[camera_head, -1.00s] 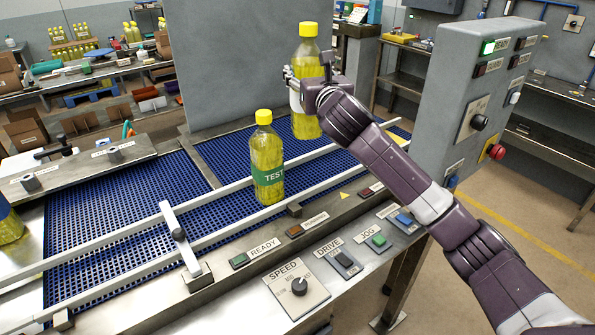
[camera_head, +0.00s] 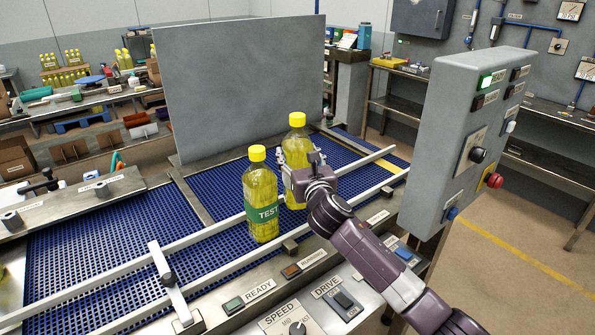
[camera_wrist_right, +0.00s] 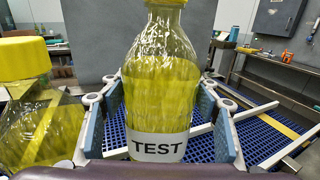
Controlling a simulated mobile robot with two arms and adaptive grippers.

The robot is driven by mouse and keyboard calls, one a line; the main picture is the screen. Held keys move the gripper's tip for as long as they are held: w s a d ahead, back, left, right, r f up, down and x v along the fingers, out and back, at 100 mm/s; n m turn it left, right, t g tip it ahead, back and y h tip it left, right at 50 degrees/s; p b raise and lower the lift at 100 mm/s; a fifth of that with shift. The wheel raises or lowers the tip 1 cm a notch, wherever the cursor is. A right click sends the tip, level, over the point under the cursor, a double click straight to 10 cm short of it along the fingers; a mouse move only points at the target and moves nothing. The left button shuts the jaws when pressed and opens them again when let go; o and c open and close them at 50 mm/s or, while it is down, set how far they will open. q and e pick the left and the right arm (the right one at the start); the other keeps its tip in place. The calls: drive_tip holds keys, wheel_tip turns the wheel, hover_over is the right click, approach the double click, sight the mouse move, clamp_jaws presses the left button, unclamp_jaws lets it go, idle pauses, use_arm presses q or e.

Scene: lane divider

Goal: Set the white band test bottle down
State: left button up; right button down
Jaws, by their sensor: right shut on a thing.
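My right gripper (camera_head: 300,172) is shut on the white band test bottle (camera_head: 296,141), a clear bottle of yellow liquid with a yellow cap. In the right wrist view the bottle (camera_wrist_right: 160,90) stands upright between the two fingers, its white TEST band facing the camera. In the head view the gripper hides that band. The bottle is low over the blue belt, right behind the green band test bottle (camera_head: 261,187). I cannot tell whether its base touches the belt. My left gripper is out of view.
Metal guide rails (camera_head: 215,232) run along the blue belt (camera_head: 105,240). A grey panel (camera_head: 240,90) stands behind it. A control box (camera_head: 450,150) rises at right. In the wrist view, a yellow-capped bottle (camera_wrist_right: 40,125) is close on the left.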

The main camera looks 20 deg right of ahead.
drive_tip(key=shift+f, duration=0.35)
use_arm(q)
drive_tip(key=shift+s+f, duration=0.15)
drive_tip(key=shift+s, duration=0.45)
use_arm(e)
wheel_tip(320, 180, down, 4)
drive_tip(key=shift+f, duration=0.15)
drive_tip(key=c, duration=1.1)
unclamp_jaws()
drive_tip(key=shift+f, duration=0.3)
drive_tip(key=shift+c, duration=0.2)
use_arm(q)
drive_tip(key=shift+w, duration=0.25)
use_arm(e)
drive_tip(key=shift+o, duration=0.7)
drive_tip(key=shift+s+r, duration=0.1)
